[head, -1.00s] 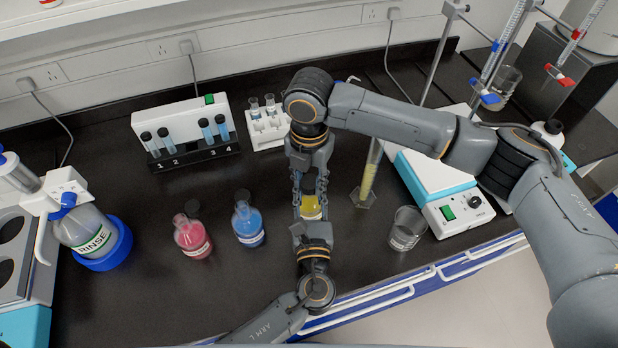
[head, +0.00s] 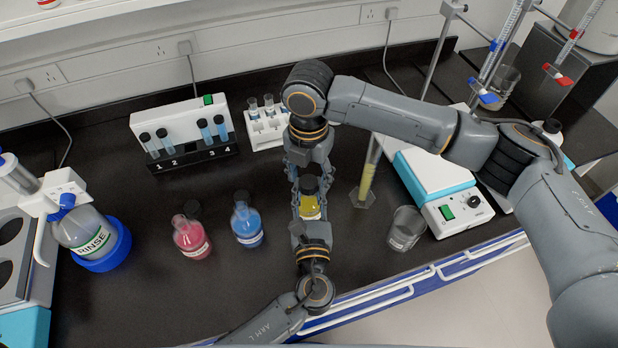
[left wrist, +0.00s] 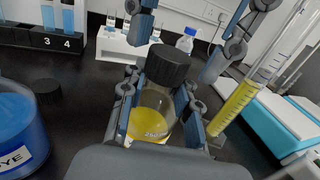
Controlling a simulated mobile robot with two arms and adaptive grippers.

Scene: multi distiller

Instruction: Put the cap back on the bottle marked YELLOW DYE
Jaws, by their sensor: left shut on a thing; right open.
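The yellow dye bottle (head: 311,209) stands on the bench, a clear flask with yellow liquid. Its label is only partly readable in the left wrist view (left wrist: 152,122). A black cap (left wrist: 168,64) sits on its mouth and looks level; how tightly it is seated I cannot tell. The cap also shows in the head view (head: 309,184). My left gripper (head: 310,217) is shut on the bottle's body from the front. My right gripper (head: 308,174) is open, reaching from behind, its fingers on either side above the cap and apart from it.
A graduated cylinder (head: 368,178) and a beaker (head: 405,230) stand close on the right.

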